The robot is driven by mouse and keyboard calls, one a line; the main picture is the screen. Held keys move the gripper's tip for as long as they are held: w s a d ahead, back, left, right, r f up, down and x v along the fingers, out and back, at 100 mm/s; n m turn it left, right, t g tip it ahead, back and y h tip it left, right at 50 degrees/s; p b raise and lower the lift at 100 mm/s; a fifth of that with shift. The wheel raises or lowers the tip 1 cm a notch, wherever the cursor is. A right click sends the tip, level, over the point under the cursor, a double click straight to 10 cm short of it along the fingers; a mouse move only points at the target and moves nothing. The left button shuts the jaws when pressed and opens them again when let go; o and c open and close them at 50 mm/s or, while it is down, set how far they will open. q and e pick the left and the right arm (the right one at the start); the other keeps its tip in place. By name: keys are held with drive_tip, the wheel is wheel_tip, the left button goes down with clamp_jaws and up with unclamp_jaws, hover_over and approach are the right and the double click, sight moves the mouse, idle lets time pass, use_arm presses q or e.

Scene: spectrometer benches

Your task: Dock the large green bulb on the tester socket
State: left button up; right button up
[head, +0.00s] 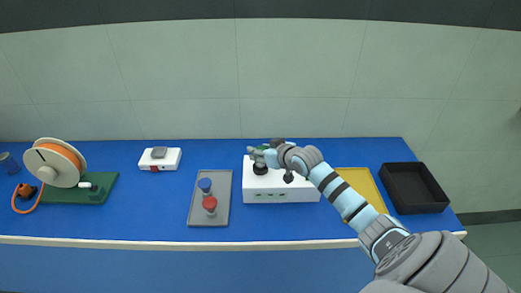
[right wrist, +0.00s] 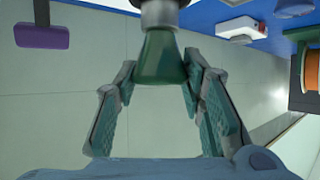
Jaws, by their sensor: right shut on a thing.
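The large green bulb (right wrist: 160,62) sits between the fingers of my right gripper (right wrist: 160,85) in the right wrist view, with a grey metal collar at its top edge there. In the head view my right gripper (head: 262,153) is over the left part of the white tester box (head: 282,196), and only a sliver of green shows beside the fingers. My right gripper is shut on the bulb. A dark round socket (head: 260,169) is on the box just below the gripper. Whether the bulb touches the socket cannot be told. My left gripper is not in view.
A grey tray (head: 221,213) with a blue bulb (head: 204,184) and a red bulb (head: 210,202) is left of the box. A yellow tray (head: 379,198) and black bin (head: 411,199) are right. A white device (head: 172,160) and orange spool (head: 54,162) are farther left.

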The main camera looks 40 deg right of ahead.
drive_tip(key=shift+f+b, duration=0.5)
drive_tip(key=shift+f, duration=0.2)
drive_tip(key=o, duration=0.9)
drive_tip(key=p+v, duration=0.6)
drive_tip(key=v, duration=0.5)
drive_tip(key=shift+r+p, duration=0.1)
drive_tip(key=shift+p, duration=0.2)
